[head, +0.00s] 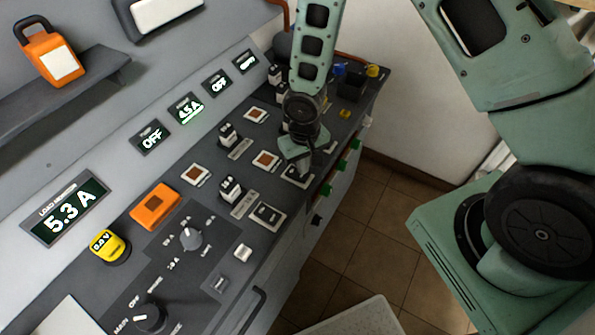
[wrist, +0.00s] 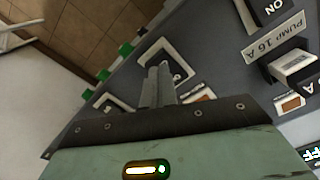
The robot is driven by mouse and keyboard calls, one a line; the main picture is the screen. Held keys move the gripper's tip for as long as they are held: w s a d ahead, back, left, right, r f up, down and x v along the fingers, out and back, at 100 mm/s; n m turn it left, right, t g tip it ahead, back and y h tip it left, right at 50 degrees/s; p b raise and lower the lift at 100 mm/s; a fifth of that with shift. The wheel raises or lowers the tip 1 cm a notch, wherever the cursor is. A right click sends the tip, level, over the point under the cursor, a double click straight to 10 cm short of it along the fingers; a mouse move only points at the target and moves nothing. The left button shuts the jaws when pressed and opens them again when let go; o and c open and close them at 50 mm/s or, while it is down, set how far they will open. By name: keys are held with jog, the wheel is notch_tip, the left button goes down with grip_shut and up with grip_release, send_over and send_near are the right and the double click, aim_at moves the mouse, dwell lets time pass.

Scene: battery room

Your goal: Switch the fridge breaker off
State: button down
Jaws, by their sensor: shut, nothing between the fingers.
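Breakers with black bodies and pale tops stand on the sloping grey panel (head: 205,220), among them one near the front (head: 230,188) and one farther back (head: 228,133). I cannot read a fridge label. My gripper (head: 297,166) is shut and empty, low over a white-framed rocker switch (head: 303,180) on the panel's right side. In the wrist view, the closed fingers (wrist: 160,78) lie over that framed switch (wrist: 181,67) and partly hide it; contact is unclear. The wrist view also shows a breaker (wrist: 294,64) beside a label reading PUMP 16 A (wrist: 275,38).
A lit display (head: 187,107) reads about 4.5 A; a neighbouring one (head: 152,138) reads OFF. A load display (head: 66,208) reads 5.3 A. Another framed rocker (head: 268,214), knobs (head: 191,238) and green parts (head: 341,167) along the front edge are nearby. Tiled floor (head: 360,235) lies right.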

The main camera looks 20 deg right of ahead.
jog(key=shift+f+b, duration=0.65)
jog(key=shift+f, duration=0.15)
dwell(0.4)
jog(key=shift+r+p, duration=2.75)
jog(key=shift+r, duration=0.85)
jog(key=shift+f, duration=0.1)
jog(key=s+a+r+n+b, duration=0.3)
jog(key=s+r+b, duration=0.1)
jog(key=s+r, duration=0.4)
jog(key=s+a+r+n+b, duration=0.3)
jog(key=s+r, duration=0.5)
jog(key=s, duration=0.4)
jog(key=shift+a+n+y+b, duration=0.15)
jog(key=shift+n+y+b, duration=0.15)
jog(key=shift+b, duration=0.55)
